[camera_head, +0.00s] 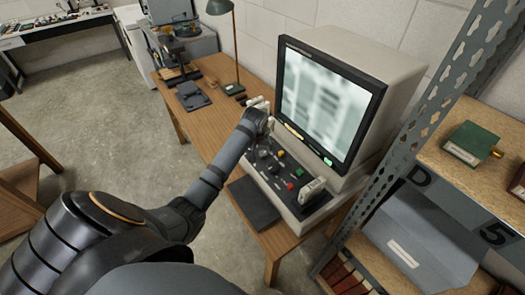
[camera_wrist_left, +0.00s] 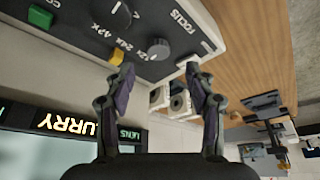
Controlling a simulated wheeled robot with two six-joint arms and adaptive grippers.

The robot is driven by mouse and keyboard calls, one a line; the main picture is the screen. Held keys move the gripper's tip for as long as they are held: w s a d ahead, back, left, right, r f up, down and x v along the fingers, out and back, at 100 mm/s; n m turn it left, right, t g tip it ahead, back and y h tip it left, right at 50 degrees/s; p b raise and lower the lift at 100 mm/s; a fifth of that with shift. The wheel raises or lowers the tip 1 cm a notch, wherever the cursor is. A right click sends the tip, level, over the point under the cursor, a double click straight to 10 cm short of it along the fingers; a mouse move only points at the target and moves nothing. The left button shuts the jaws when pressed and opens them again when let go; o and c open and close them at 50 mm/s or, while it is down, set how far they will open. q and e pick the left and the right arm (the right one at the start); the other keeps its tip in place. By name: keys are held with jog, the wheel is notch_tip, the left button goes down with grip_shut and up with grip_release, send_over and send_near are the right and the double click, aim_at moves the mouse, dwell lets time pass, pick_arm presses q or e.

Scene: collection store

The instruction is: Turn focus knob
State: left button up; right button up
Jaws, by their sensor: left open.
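The microfilm reader (camera_head: 400,75) stands on a wooden desk; its screen (camera_head: 325,100) shows a blurred page. In the left wrist view, amber lettering (camera_wrist_left: 66,124) reads "LURRY", its start cut off. A dark round knob (camera_wrist_left: 158,48) sits beside the "FOCUS" label on the control panel (camera_wrist_left: 222,22). My left gripper (camera_wrist_left: 160,68) is open, its fingers either side of the line to this knob. Whether they touch it I cannot tell. In the head view my left gripper (camera_head: 262,128) is over the panel's far end, largely hiding the knob. My right gripper is not in view.
A larger knob (camera_wrist_left: 113,14), a yellow button (camera_wrist_left: 116,56) and a green button (camera_wrist_left: 40,17) are close by. A desk lamp (camera_head: 235,50) stands behind; a metal shelf post (camera_head: 440,110) is at right.

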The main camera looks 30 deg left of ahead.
aim_at(263, 153)
pick_arm(q)
jog(key=x, duration=0.4)
jog(key=shift+w+f, duration=0.25)
jog(key=shift+w, duration=0.25)
jog(key=shift+x, duration=1.15)
jog(key=shift+f, duration=0.1)
jog(key=shift+c, duration=1.1)
jog(key=c, duration=0.9)
jog(key=shift+s, duration=0.1)
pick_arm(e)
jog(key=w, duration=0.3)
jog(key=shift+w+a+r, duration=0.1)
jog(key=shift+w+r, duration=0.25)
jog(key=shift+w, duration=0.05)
